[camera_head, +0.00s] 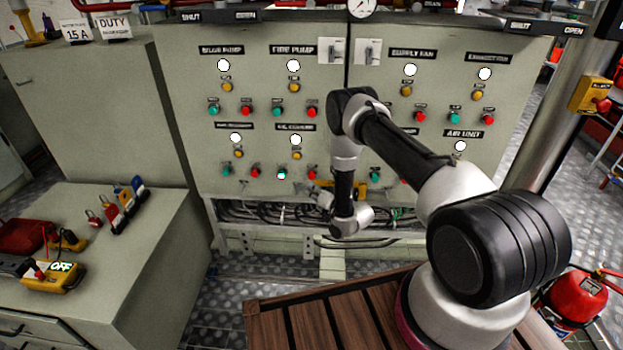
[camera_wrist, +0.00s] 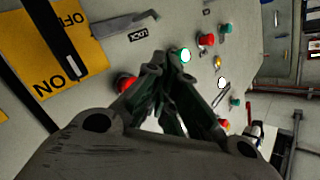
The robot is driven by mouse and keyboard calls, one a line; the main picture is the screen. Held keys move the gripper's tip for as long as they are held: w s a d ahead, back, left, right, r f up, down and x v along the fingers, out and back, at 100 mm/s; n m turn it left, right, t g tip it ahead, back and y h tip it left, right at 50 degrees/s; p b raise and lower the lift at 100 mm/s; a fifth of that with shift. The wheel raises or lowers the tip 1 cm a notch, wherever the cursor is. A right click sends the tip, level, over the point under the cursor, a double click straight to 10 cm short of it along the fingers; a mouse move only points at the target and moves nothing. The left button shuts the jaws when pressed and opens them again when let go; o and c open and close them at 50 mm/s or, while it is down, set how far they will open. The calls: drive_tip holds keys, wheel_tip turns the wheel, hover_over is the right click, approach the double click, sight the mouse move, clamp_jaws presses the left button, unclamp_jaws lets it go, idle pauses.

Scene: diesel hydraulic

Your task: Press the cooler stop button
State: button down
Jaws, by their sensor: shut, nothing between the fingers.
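The control panel (camera_head: 260,185) carries a group under a label that seems to read "OIL COOLER" (camera_head: 296,127). This group has a white lamp (camera_head: 296,140), a yellow button (camera_head: 295,155), a lit green button (camera_head: 281,175) and a red stop button (camera_head: 312,173). My gripper (camera_head: 316,188) is shut and empty, just below and close to the red button. In the wrist view its fingertips (camera_wrist: 160,58) lie between the red button (camera_wrist: 125,82), partly hidden by a finger, and the lit green button (camera_wrist: 184,55). I cannot tell whether the tips touch anything.
More lamps and buttons sit close around, including another red button (camera_head: 255,171). A yellow ON/OFF plate (camera_wrist: 58,45) with a dark handle is beside my gripper. Cables (camera_head: 265,211) run below the panel. A grey cabinet (camera_head: 120,240) with tools stands at the left.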

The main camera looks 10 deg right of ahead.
drive_tip(key=shift+w+d, duration=0.3)
drive_tip(key=shift+w, duration=0.5)
drive_tip(key=shift+w, duration=0.15)
idle(0.8)
drive_tip(key=shift+w+d, duration=0.1)
drive_tip(key=shift+w, duration=0.15)
drive_tip(key=shift+w+d, duration=0.2)
drive_tip(key=shift+w, duration=0.3)
idle(0.7)
drive_tip(key=shift+s+a, duration=0.3)
drive_tip(key=shift+s, duration=0.6)
drive_tip(key=shift+s+a, duration=0.25)
drive_tip(key=shift+s, duration=0.55)
drive_tip(key=shift+s+a, duration=0.25)
drive_tip(key=shift+s, duration=0.55)
drive_tip(key=shift+s+a, duration=0.25)
drive_tip(key=shift+s, duration=0.55)
